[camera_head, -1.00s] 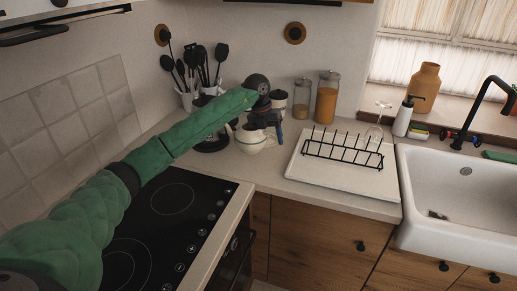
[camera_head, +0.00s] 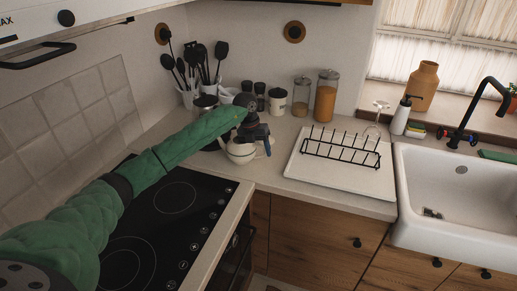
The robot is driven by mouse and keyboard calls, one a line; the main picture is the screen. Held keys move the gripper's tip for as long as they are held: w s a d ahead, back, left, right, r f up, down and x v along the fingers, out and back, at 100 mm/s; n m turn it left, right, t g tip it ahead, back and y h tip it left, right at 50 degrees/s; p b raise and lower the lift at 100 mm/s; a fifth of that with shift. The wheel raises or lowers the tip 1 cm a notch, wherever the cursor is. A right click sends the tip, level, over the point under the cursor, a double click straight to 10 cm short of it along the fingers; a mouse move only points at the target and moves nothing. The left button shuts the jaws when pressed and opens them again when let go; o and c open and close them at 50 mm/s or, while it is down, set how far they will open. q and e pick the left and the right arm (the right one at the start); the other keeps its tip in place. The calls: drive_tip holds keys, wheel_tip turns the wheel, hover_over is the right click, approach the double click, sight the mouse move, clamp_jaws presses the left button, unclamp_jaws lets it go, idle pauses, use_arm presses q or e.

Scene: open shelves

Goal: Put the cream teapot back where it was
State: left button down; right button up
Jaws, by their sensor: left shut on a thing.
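The cream teapot (camera_head: 240,154) is a small rounded pot with a dark line around it. It is at the counter's front left, just behind the stove's corner. My left gripper (camera_head: 254,136) comes down over it from above and is shut on it. The gripper hides the pot's top. I cannot tell whether the pot touches the counter. My right gripper is not in view.
A black stove (camera_head: 172,215) lies under my left arm. Right of the pot, a white board (camera_head: 340,177) holds a black rack (camera_head: 341,150). Behind stand utensil pots (camera_head: 190,97), a cream canister (camera_head: 277,102) and glass jars (camera_head: 326,98). A white sink (camera_head: 455,195) is at right.

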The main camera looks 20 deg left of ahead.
use_arm(q)
drive_tip(key=shift+f, duration=0.15)
idle(0.3)
drive_tip(key=shift+c, duration=2)
unclamp_jaws()
